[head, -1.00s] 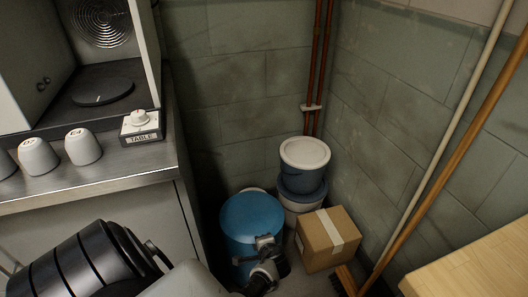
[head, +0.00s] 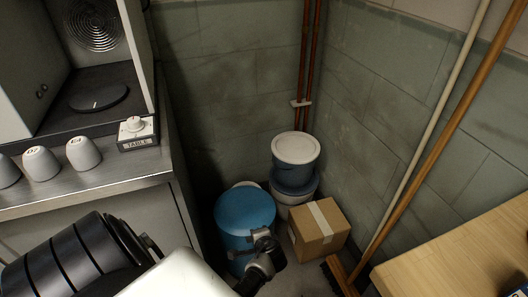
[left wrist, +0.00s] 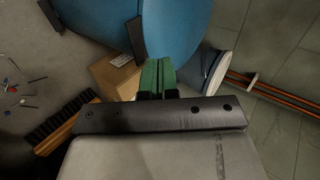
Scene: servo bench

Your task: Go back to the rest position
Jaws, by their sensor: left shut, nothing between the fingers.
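My left gripper (left wrist: 158,76) shows in the left wrist view, with its green-faced fingers shut together and nothing between them. Beyond the fingers are the blue drum (left wrist: 180,25), the cardboard box (left wrist: 115,72) and the brush (left wrist: 60,122). My left arm (head: 75,260) comes in at the lower left of the head view, a black ribbed section and a pale link. My right gripper is in neither view.
A steel bench (head: 90,192) with several pale cups (head: 83,153) and a TABLE dial box (head: 137,133) stands left. The blue drum (head: 245,213), lidded buckets (head: 295,150), cardboard box (head: 318,230) and leaning broom (head: 400,205) fill the corner. A wooden tabletop (head: 460,258) lies right.

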